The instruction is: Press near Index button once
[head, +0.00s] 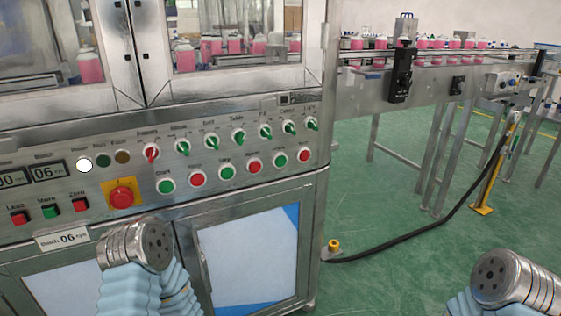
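The steel control panel (240,165) fills the left half of the head view. Its lower row alternates green and red push buttons: green (166,186), red (197,179), green (227,172), red (254,166), green (280,160) and red (304,156). Their small labels are too blurred to tell which reads Index. Above them runs a row of selector knobs, the first red (151,153), the others green (211,140). Blue-sleeved parts of my arms with metal ends show at the bottom left and bottom right. The left one is in front of the cabinet, below the panel. No gripper fingers show.
A red emergency stop (122,196) on a yellow plate sits left of the buttons. Small buttons (50,212) lie farther left. A conveyor (440,75) with pink bottles stands at the right.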

